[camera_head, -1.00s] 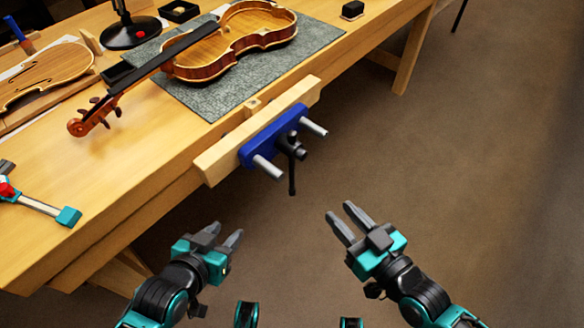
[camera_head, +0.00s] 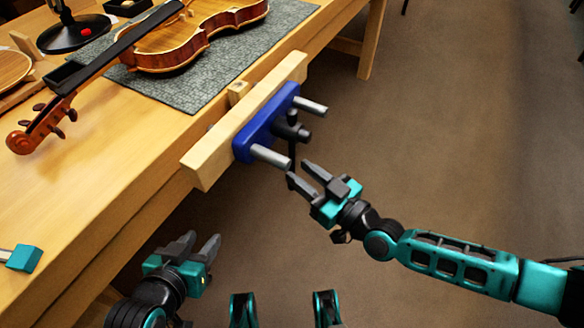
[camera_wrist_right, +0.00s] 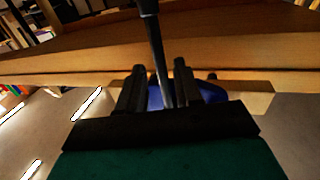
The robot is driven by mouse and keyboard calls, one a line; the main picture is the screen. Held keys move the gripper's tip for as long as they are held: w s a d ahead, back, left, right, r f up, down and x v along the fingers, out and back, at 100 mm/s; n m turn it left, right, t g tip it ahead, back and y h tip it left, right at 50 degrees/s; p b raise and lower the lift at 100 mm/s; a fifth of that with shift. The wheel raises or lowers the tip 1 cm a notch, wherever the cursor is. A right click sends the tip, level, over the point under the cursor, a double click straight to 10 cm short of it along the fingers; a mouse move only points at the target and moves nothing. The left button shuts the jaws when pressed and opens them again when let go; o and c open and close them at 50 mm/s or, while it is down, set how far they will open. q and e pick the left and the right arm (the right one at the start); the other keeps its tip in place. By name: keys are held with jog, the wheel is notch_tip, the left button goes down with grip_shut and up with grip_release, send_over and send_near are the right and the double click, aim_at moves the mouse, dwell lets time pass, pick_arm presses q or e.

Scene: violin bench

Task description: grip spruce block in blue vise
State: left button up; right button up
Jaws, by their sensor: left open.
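The blue vise (camera_head: 266,122) is mounted at the bench's front edge, with a long pale wooden jaw (camera_head: 205,160), two steel rods and a black handle (camera_head: 291,140). A small pale wood block (camera_head: 238,92), apparently the spruce block, shows behind the jaw, between it and the bench. I cannot tell whether the jaw touches it. My right gripper (camera_head: 301,174) is open at the handle's lower end. In the right wrist view the handle bar (camera_wrist_right: 159,55) runs between its fingers, apparently without being clamped. My left gripper (camera_head: 197,242) is open and empty, below and left of the vise.
A violin (camera_head: 180,45) lies on a grey mat (camera_head: 205,90) on the bench, its scroll toward the left. A teal-ended tool (camera_head: 24,258) lies near the bench's left front. A black lamp base (camera_head: 75,32) stands at the back. The floor right of the bench is clear.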

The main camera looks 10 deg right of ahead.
aim_at(294, 169)
jog(key=shift+x, duration=1.8)
grip_shut()
